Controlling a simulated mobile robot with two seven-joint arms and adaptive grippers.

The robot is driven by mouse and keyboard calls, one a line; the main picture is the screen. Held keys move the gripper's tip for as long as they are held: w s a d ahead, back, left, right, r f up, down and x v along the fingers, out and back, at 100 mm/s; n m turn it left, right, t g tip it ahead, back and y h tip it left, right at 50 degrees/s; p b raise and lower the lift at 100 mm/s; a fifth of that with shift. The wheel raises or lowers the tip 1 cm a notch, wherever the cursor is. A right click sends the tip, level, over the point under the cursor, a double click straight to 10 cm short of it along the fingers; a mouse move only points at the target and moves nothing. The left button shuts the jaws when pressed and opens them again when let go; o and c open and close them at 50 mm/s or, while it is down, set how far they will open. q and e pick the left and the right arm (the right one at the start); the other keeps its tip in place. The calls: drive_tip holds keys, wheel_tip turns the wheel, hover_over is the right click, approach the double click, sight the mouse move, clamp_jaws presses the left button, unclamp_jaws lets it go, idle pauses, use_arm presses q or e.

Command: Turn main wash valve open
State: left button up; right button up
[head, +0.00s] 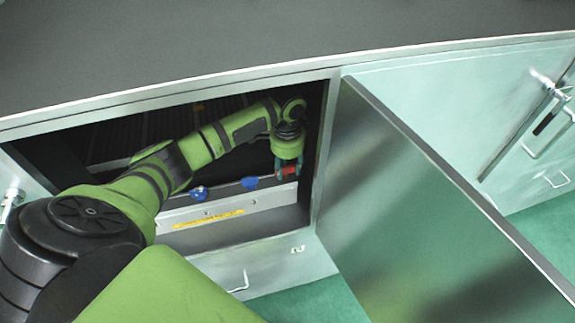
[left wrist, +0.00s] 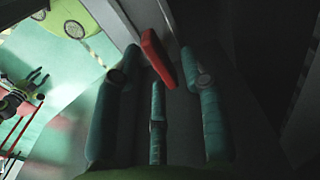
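The red valve handle (left wrist: 157,58) is a flat bar, and in the left wrist view it lies between the fingertips of my left gripper (left wrist: 160,62). In the head view my left gripper (head: 288,168) is inside the open cabinet, at the right end of a row of valves. A bit of the red handle (head: 287,171) shows between its teal fingers. The fingers stand apart with the handle between them. I cannot tell whether any finger touches it. The valve body is mostly hidden. My right gripper is not seen.
Two blue valve handles, a left one (head: 199,193) and a middle one (head: 250,182), sit left of the gripper. A panel with a yellow label (head: 209,219) is below. The open cabinet door (head: 440,220) stands to the right. The cabinet frame (head: 322,150) is close beside the gripper.

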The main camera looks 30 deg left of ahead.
sight(287, 168)
use_arm(q)
drive_tip(key=shift+r, duration=0.1)
wheel_tip(287, 168, up, 7)
drive_tip(key=shift+r, duration=0.2)
idle(0.4)
idle(0.4)
